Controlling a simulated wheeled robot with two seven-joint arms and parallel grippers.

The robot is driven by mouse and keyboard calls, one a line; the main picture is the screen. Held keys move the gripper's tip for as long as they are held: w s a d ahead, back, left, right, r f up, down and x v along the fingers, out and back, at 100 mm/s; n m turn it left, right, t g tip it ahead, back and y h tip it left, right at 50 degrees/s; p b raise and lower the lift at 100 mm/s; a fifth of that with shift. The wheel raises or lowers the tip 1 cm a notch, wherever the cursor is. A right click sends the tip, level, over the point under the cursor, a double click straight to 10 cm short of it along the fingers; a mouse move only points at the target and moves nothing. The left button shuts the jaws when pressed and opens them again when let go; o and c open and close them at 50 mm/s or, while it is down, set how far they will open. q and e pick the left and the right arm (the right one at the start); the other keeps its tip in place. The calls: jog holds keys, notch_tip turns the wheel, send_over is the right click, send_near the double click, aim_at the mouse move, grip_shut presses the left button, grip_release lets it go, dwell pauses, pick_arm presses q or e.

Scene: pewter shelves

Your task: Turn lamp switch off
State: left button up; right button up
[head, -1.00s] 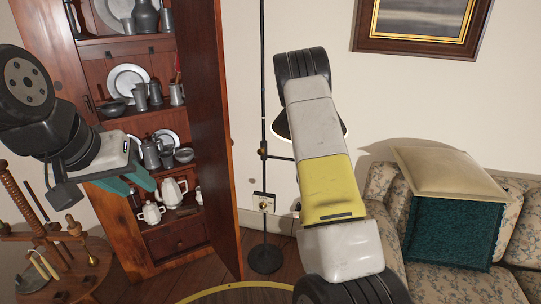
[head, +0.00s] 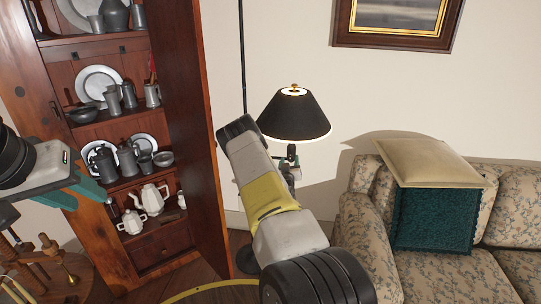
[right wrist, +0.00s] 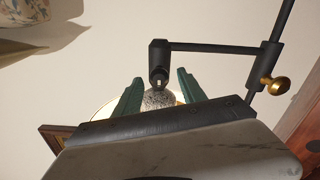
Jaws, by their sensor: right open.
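The floor lamp has a black shade (head: 293,118) with a brass finial on top, and its top opening glows white, so the lamp is lit. My right gripper (head: 291,156) is just under the shade's lower edge. In the right wrist view my right gripper (right wrist: 160,77) is open, its green fingers on either side of the dark lamp socket (right wrist: 159,56), apart from it as far as I can see. A brass knob (right wrist: 277,85) sits on the lamp's pole joint to the right. My left gripper (head: 76,194) is open and empty in front of the cabinet.
A wooden cabinet (head: 180,75) with pewter ware and its door ajar stands left of the lamp. A floral sofa (head: 365,225) with a teal and cream cushion (head: 435,215) is to the right. A wooden stand (head: 50,265) is at lower left. A framed picture (head: 395,40) hangs above.

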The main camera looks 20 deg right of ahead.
jog(key=shift+w+d, duration=0.3)
jog(key=shift+w, duration=0.15)
jog(key=shift+c, duration=0.5)
grip_shut()
